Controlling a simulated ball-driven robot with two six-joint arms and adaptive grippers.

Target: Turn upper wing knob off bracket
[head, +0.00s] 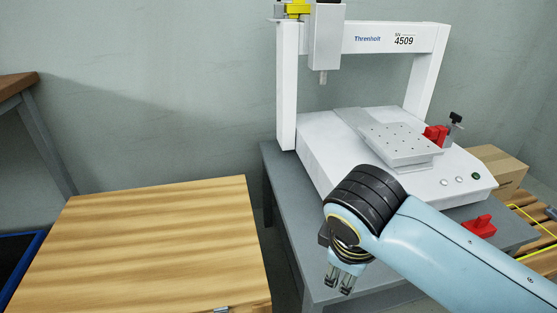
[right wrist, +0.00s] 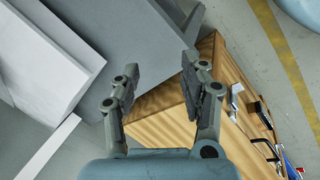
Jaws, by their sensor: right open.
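A small black knob (head: 456,118) stands at the top of a grey bracket (head: 449,133) at the right rear of the white gantry machine. It looks like the upper wing knob, but it is too small to tell its wings. My right gripper (head: 339,286) hangs low in front of the machine, well away from the knob and bracket. In the right wrist view its fingers (right wrist: 159,92) are apart with nothing between them; neither knob nor bracket shows clearly there. My left gripper is not in view.
The white gantry machine (head: 314,138) stands on a grey table (head: 283,190). A red part (head: 435,135) sits by its plate (head: 404,158); another red part (head: 478,227) lies on the table at right. A wooden worktop (head: 150,240) at left is clear. A cardboard box (head: 497,165) stands at right.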

